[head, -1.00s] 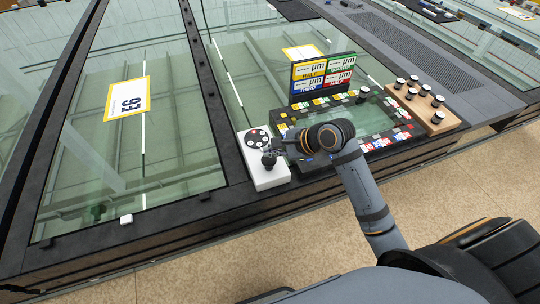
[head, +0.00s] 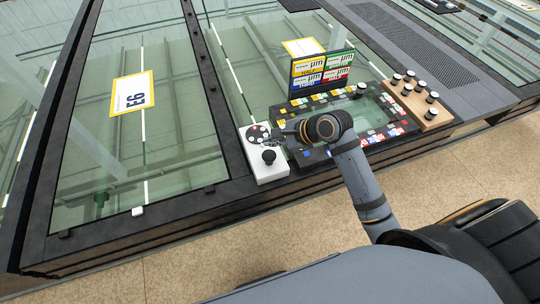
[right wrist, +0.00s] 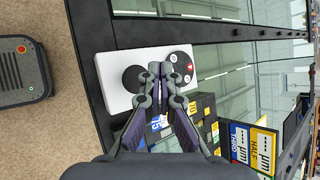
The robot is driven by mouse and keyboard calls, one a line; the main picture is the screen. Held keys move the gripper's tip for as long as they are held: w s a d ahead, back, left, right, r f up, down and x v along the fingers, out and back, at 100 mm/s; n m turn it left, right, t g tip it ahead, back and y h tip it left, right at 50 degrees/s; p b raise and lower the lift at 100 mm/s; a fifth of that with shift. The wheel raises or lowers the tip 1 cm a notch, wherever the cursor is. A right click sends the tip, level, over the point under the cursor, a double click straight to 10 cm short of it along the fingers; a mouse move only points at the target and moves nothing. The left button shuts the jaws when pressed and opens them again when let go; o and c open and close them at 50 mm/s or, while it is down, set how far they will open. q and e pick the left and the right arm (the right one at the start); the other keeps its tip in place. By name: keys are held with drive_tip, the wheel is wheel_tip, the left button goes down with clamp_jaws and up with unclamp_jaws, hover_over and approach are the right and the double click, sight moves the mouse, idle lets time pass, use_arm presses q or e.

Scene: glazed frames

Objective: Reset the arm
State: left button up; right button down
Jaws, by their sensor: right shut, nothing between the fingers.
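My right gripper (head: 276,138) is shut and empty. It is over the far part of a white control box (head: 272,172), beside a round black button pad (head: 257,133). A black joystick knob (head: 269,156) stands on the near part of the box, apart from the gripper in the head view. In the right wrist view the shut fingertips (right wrist: 161,70) lie between the knob (right wrist: 133,78) and the pad with a red button (right wrist: 189,66). I cannot tell whether they touch the pad. My left gripper is not in view.
A board game (head: 307,101) with coloured spaces lies right of the box, partly behind my arm. A stand of coloured cards (head: 322,70) is behind it. A wooden block (head: 425,112) holds several black-and-white pieces. An E6 card (head: 132,93) lies on the glass panel at left.

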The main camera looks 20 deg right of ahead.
drive_tip(key=shift+s, duration=0.1)
drive_tip(key=s+d+f+n+g+h, duration=0.1)
drive_tip(key=s+d+f+n+h, duration=0.3)
drive_tip(key=s+n, duration=0.5)
drive_tip(key=s+d+f+n+g+h, duration=0.25)
drive_tip(key=s+d+n, duration=0.25)
drive_tip(key=s+n, duration=0.4)
wheel_tip(320, 180, down, 34)
drive_tip(key=s+d+r+b, duration=0.1)
drive_tip(key=s+d+b, duration=0.15)
drive_tip(key=b, duration=0.45)
drive_tip(key=s+f+g+b, duration=0.1)
drive_tip(key=s+f+b, duration=0.2)
drive_tip(key=s+f, duration=0.6)
drive_tip(key=s+d+f+g+b, duration=0.1)
drive_tip(key=s+f+b, duration=0.2)
drive_tip(key=s+f, duration=0.6)
wheel_tip(320, 180, down, 6)
drive_tip(key=shift+r+n+h, duration=0.15)
drive_tip(key=shift+n+h, duration=0.15)
drive_tip(key=shift+h, duration=0.05)
